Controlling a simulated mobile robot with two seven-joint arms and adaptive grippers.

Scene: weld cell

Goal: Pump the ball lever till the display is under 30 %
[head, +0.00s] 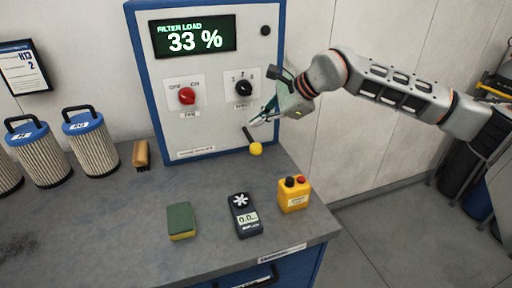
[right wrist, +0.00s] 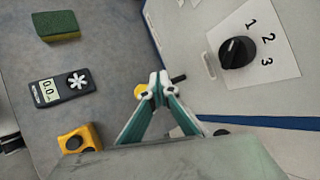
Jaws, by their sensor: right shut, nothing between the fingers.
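The display (head: 195,38) on the panel reads "FILTER LOAD 33 %". The ball lever (head: 255,148) is a dark rod with a yellow ball, sticking out low on the panel. In the right wrist view the yellow ball (right wrist: 140,91) is partly hidden behind my right fingertips. My right gripper (head: 258,121) is shut and empty, just above the lever in the head view. In the right wrist view its fingertips (right wrist: 158,84) overlap the lever; I cannot tell whether they touch it. My left gripper is not in view.
The panel carries a red knob (head: 187,96) and a black selector (head: 244,88). On the bench (head: 110,230) are a sponge (head: 181,221), a meter (head: 245,214), a yellow button box (head: 294,194), a brush (head: 141,155) and several filters (head: 92,143). The bench's front left is clear.

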